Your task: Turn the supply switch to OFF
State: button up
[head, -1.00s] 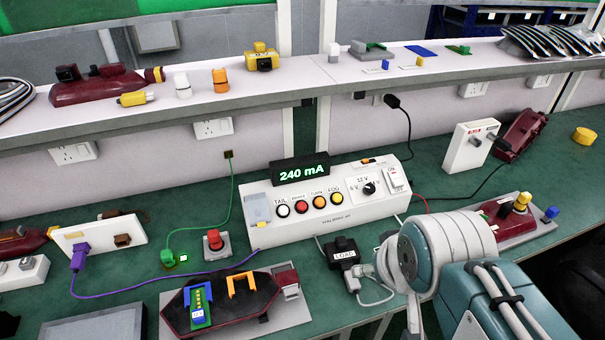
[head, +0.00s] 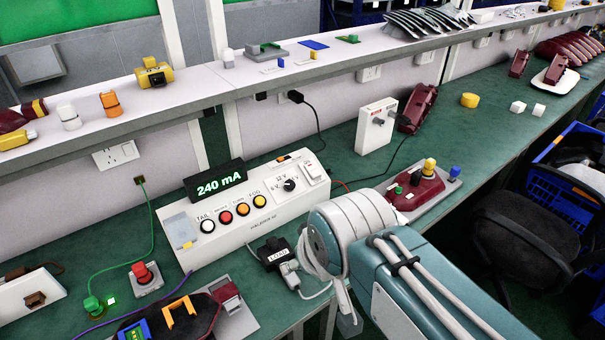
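Several round coloured buttons labelled TAIL, BRAKE, TURN and FOG line the front. My arm reaches in from the lower right, in front of the box's right end and clear of the switch in the picture.
A black LOAD block (head: 274,254) with a grey cable lies in front of the box. A red button (head: 141,273) and a green plug (head: 93,306) stand to the left. A shelf (head: 205,96) runs behind.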

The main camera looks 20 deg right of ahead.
aim_at(311, 168)
jog(key=l+u, duration=0.35)
jog(key=l, duration=1.45)
